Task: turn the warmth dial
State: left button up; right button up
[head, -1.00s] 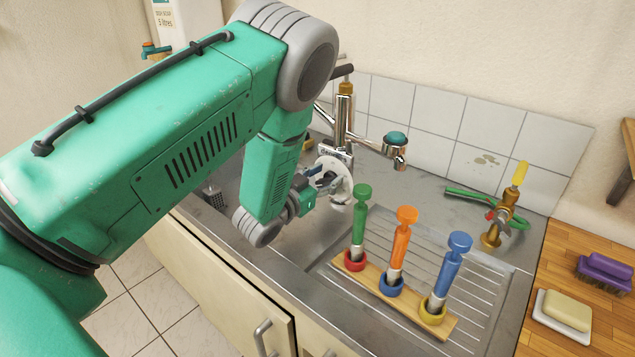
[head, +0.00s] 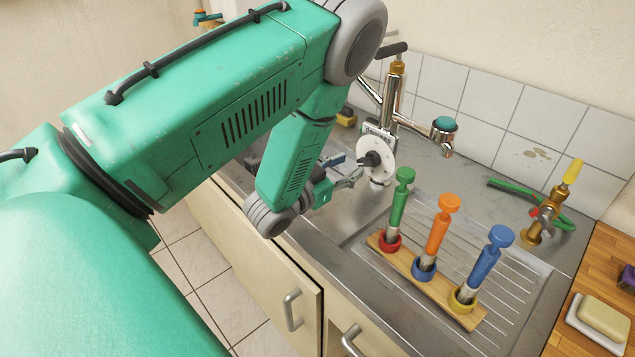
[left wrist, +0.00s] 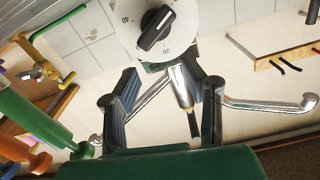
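The warmth dial (head: 370,150) is a white disc with a black knob, mounted on the chrome tap body above the sink. It also shows in the left wrist view (left wrist: 124,30), with 20 and 40 markings around its black knob (left wrist: 157,28). My left gripper (head: 352,172) is just left of the dial in the head view. In the left wrist view its two blue-padded fingers (left wrist: 170,85) stand apart with nothing held between them, and the dial is beyond them, at the top. My right gripper is in neither view.
A wooden rack (head: 400,262) with green, orange and blue handled tools stands on the drainer, right of my gripper. A swivel spout with a teal-topped end (head: 444,126) is beside the dial. A brass tap (head: 540,225) stands further right. A soap dish (head: 597,327) is at lower right.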

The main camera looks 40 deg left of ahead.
pick_arm(q)
jog(key=s+b, duration=0.7)
jog(key=s, duration=0.1)
jog(key=shift+s+a, duration=0.4)
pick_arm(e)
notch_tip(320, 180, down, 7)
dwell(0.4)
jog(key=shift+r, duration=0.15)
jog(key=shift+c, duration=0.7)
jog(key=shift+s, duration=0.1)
